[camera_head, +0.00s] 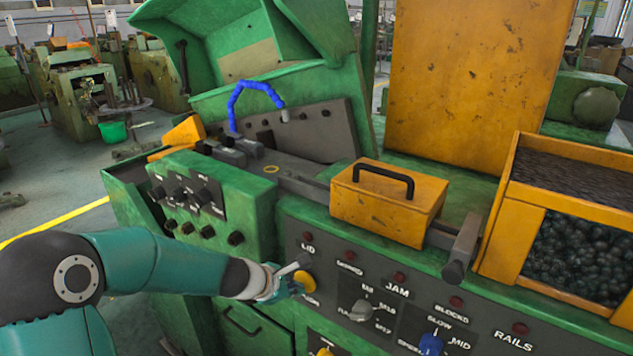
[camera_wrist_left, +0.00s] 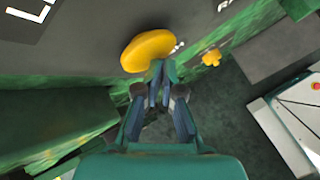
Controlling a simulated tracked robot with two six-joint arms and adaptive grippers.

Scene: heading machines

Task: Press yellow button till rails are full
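The round yellow button (camera_head: 304,281) is on the dark front panel below the LID label. It also shows large in the left wrist view (camera_wrist_left: 147,50). My left gripper (camera_head: 281,283) is right at the button, coming from the left. Its fingers meet at the tips in the left wrist view (camera_wrist_left: 159,72), with nothing seen between them. The tips overlap the button's lower edge there; I cannot tell whether they press it. The metal rails (camera_head: 300,186) run along the machine top, partly hidden by the yellow cover. My right gripper is out of view.
A yellow cover with a black handle (camera_head: 375,204) sits above the panel. Red lamps and knobs line the panel, including a blue knob (camera_head: 431,344) and a RAILS lamp (camera_head: 520,328). A second yellow knob (camera_head: 325,351) is lower down. A yellow bin (camera_head: 525,205) holds dark pieces at right.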

